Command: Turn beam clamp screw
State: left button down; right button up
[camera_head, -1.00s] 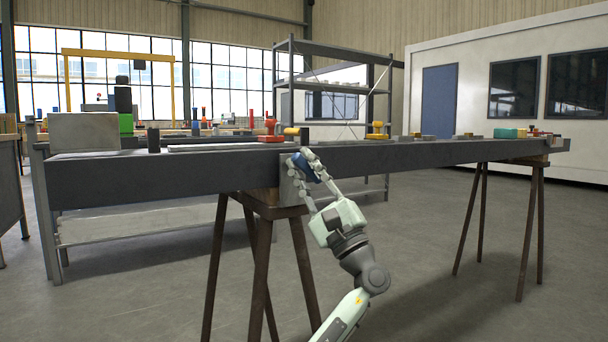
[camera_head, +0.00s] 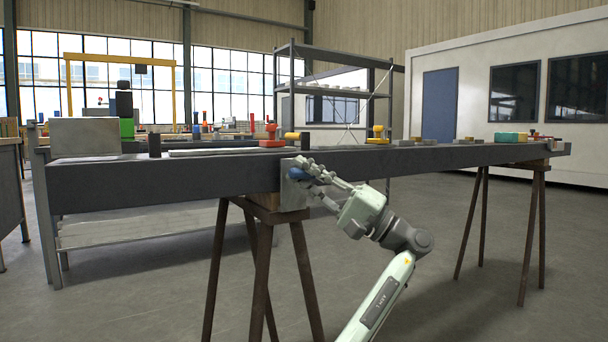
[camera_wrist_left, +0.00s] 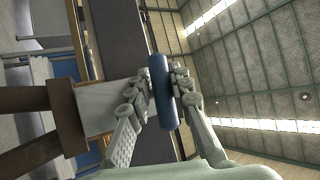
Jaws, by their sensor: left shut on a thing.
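The beam clamp (camera_head: 291,193) is a pale grey block or plate on the near side of the long dark beam (camera_head: 190,173), above a trestle. It also shows in the left wrist view (camera_wrist_left: 98,106). The clamp's blue screw handle (camera_head: 298,174) sticks out in front of it; in the left wrist view the handle (camera_wrist_left: 160,95) is a blue bar standing nearly upright in the picture. My left gripper (camera_head: 308,173) comes from the lower right and is shut on the handle, one finger on each side (camera_wrist_left: 170,88). The screw's thread is hidden. My right gripper is not in view.
Brown trestles (camera_head: 262,270) hold up the beam, one just below the clamp. A red tool (camera_head: 271,137) and a yellow tool (camera_head: 377,136) are on top, with several small items further right. The floor in front is clear.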

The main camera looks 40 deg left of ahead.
pick_arm(q)
jog(key=shift+w+d+r, duration=0.1)
jog(key=shift+w+r, duration=0.1)
jog(key=shift+r, duration=0.1)
jog(key=c, duration=1.4)
grip_release()
jog(key=shift+c, duration=0.2)
jog(key=shift+f, duration=0.1)
jog(key=shift+w+d+f, duration=0.1)
jog(key=shift+d+f, duration=0.1)
jog(key=shift+d, duration=0.1)
jog(key=v, duration=1.1)
jog(key=shift+d, duration=0.15)
